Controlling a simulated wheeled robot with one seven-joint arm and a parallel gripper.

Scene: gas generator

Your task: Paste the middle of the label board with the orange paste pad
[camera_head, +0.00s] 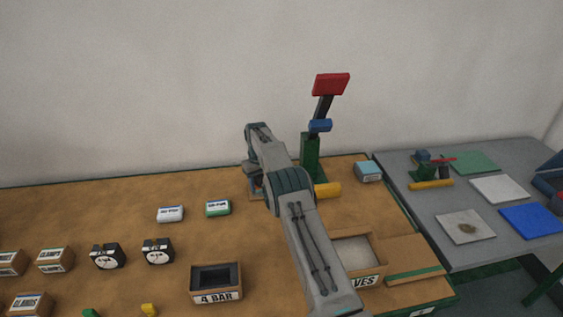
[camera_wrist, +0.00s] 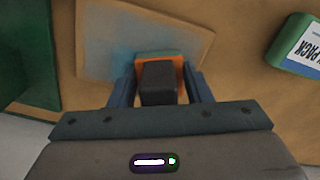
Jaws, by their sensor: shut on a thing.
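My gripper (camera_wrist: 160,90) is shut on the dark handle of the orange paste pad (camera_wrist: 174,58). The pad's orange body shows around the handle, with a greenish strip along its far edge. The label board (camera_wrist: 105,25) is a flat tan-grey plate under and beyond the pad. A faint bluish smear lies on it left of the pad. The pad overlaps the board's middle to near part; I cannot tell whether it touches. In the head view, my gripper (camera_head: 256,180) is low over the bench beside the green press, and my arm hides the pad and most of the board.
A green press (camera_head: 310,155) with a red-topped lever stands right of my gripper. A yellow cylinder (camera_head: 327,190) lies near it. A green-and-white pack (camera_head: 218,208) lies to the left. A "4 BAR" box (camera_head: 216,283) and an open box (camera_head: 356,250) stand nearer. A grey side table (camera_head: 480,245) holds coloured plates.

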